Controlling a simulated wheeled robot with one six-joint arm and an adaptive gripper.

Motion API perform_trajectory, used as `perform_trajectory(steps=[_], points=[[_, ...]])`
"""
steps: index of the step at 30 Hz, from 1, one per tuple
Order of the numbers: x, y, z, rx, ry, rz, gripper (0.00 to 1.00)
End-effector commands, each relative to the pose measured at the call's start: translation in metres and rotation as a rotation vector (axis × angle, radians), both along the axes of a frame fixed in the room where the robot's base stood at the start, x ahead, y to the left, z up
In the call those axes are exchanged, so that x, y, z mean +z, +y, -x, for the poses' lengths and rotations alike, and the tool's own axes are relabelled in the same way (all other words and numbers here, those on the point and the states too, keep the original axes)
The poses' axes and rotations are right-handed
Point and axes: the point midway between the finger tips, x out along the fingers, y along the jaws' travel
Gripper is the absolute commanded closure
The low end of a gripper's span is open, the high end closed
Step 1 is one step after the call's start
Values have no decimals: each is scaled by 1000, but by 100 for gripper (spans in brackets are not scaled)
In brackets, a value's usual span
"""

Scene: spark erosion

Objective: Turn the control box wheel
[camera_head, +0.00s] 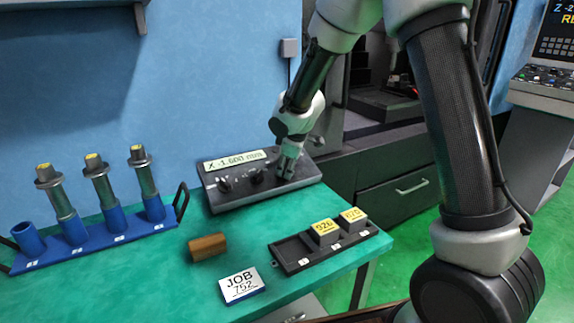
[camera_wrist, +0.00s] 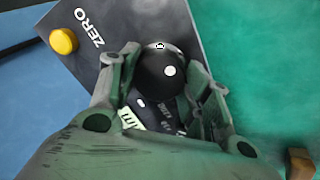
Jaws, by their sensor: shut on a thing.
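The control box (camera_head: 222,199) is a dark box at the back of the green table, with a display strip reading about "X -1.600 mm" and several dark knobs on top. My gripper (camera_head: 290,166) reaches down onto the right part of the box. In the wrist view, my gripper (camera_wrist: 160,85) has its two fingers on either side of a round black wheel (camera_wrist: 163,70) with a white dot, and is shut on it. The word ZERO and a yellow button (camera_wrist: 64,41) show on the box beside the wheel. The wheel is mostly hidden in the head view.
A blue rack (camera_head: 100,238) with several upright tool holders stands at the left. A brown block (camera_head: 207,247), a JOB 752 card (camera_head: 242,285) and a black tray (camera_head: 292,256) with two yellow-labelled blocks lie in front of the box. A machine with a drawer (camera_head: 398,199) stands at the right.

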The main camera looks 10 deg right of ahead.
Motion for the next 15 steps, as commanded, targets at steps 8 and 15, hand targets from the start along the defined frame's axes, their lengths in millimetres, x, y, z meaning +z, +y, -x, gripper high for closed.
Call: perform_trajectory(steps=[8,15], points=[[-1,0,1,8,0,4,76],[-1,0,1,7,1,4,41]])
